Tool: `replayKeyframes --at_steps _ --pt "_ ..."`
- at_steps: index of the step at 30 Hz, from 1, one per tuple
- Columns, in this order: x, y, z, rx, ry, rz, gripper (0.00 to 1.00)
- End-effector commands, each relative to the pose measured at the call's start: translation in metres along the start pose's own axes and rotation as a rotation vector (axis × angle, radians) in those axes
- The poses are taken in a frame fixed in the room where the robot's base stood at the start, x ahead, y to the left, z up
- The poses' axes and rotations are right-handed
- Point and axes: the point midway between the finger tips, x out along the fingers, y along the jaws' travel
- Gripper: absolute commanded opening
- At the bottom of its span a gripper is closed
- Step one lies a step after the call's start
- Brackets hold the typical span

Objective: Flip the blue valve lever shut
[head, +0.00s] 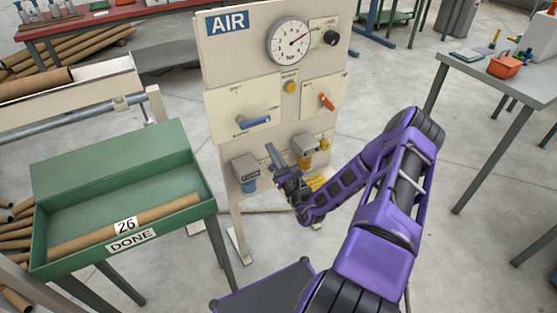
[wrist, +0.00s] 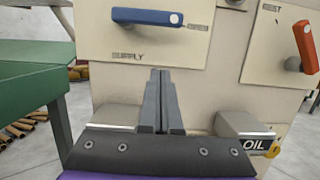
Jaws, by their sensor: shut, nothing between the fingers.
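The blue valve lever (head: 253,123) is on a cream plate on the left of the air panel (head: 223,178). In the wrist view the blue lever (wrist: 148,17) lies roughly level near the top, above a label reading "SUPPLY". Its pivot dot is at its right end. My gripper (head: 269,147) is just below and right of the lever in the head view. In the wrist view my gripper (wrist: 161,72) is shut and empty, with its fingertips below the lever and apart from it in the picture.
An orange lever (head: 326,102) is on the plate to the right; a gauge (head: 289,43) and a yellow button (head: 290,87) are above. Grey-topped units (head: 244,167) sit below the plates. A green tray (head: 193,166) stands at left, and a grey table (head: 500,75) at right.

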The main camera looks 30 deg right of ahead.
Motion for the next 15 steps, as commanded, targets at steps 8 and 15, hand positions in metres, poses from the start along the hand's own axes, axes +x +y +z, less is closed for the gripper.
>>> replayKeyframes --at_steps 8,15 --pt "0.040 -0.001 0.020 -0.001 -0.001 0.000 0.00" --pt "0.043 0.000 0.038 0.000 0.001 0.000 0.00"
